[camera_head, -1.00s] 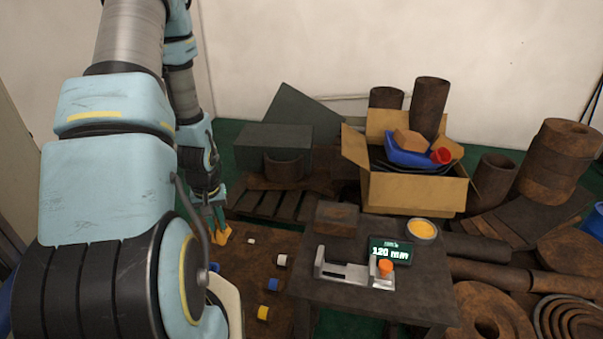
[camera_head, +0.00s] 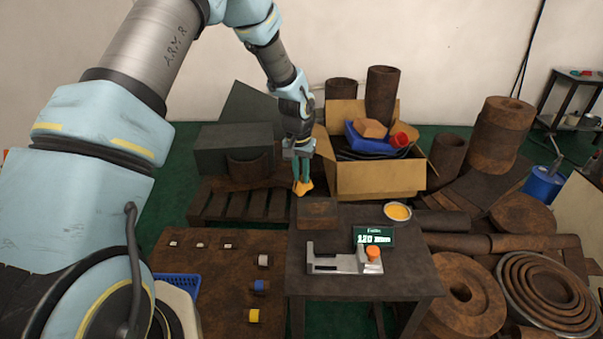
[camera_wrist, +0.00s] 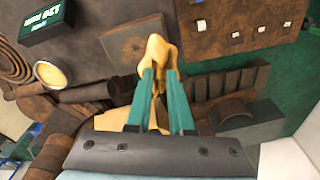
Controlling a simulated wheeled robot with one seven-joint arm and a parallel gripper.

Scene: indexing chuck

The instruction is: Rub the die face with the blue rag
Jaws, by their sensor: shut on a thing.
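My gripper (camera_head: 303,180) is shut on a yellow-orange rag (camera_head: 303,188) and points down. The rag looks yellow, not blue; it also shows bunched between the green fingers in the wrist view (camera_wrist: 157,52). A brown square block, which looks like the die (camera_head: 318,212), sits at the back left of the small dark table. Its top face shows a faint round mark in the wrist view (camera_wrist: 137,45). In the head view the rag hangs just above and behind the block, apart from it as far as I can tell. I see no rag that is clearly blue.
On the small table are a grey vise-like gauge (camera_head: 335,260) with an orange knob, a display (camera_head: 374,237) and a bowl of yellow stuff (camera_head: 397,212). A cardboard box (camera_head: 375,180) of parts stands behind. Small rings lie on the brown surface at left (camera_head: 205,275).

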